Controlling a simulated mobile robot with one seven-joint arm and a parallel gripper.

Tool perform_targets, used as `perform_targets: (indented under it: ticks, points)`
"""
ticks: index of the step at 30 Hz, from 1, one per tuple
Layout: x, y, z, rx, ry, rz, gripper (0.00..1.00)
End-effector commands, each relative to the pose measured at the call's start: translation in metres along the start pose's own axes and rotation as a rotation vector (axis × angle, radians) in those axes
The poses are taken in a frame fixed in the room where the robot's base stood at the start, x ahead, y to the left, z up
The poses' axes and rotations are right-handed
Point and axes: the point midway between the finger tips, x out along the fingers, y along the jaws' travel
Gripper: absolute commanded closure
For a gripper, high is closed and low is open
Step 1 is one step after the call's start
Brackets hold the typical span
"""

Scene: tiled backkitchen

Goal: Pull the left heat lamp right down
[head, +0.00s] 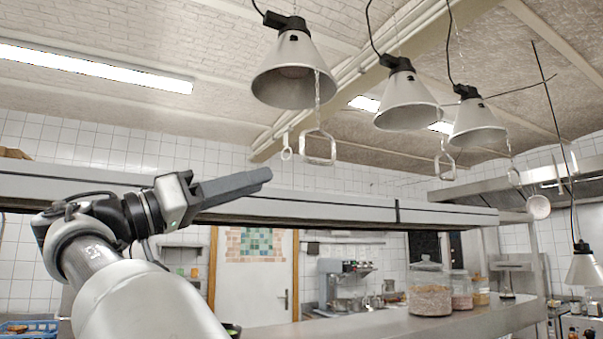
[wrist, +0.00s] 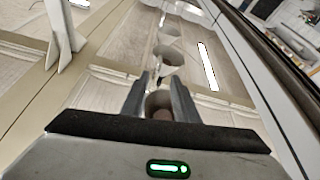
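The left heat lamp (head: 291,78) is a grey-white cone shade with a black top, hanging high from a cord. A chain runs from its rim down to a rectangular metal pull handle (head: 319,160). My gripper (head: 266,175) points right, lower than the handle and to its left, apart from it. In the wrist view my gripper (wrist: 161,82) has its two fingers spread with a gap between them, and holds nothing. A lamp shade (wrist: 159,101) shows beyond the fingers in that gap, partly covered by them.
Two more lamps, a middle one (head: 407,101) and a right one (head: 476,124), hang further right with their own pulls. A long metal shelf (head: 350,207) runs behind and below my gripper. Glass jars (head: 430,290) stand on the counter below. Air around the left handle looks clear.

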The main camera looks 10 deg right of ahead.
Motion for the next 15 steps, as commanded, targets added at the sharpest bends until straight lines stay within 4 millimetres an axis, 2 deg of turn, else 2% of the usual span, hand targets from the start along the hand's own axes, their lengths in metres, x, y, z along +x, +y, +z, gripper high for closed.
perform_targets:
  ticks: [3, 15]
  points:
    - [0.028, 0.002, -0.001, -0.001, -0.002, 0.004, 0.73]
    - [0.115, 0.001, -0.002, -0.005, -0.001, 0.002, 0.73]
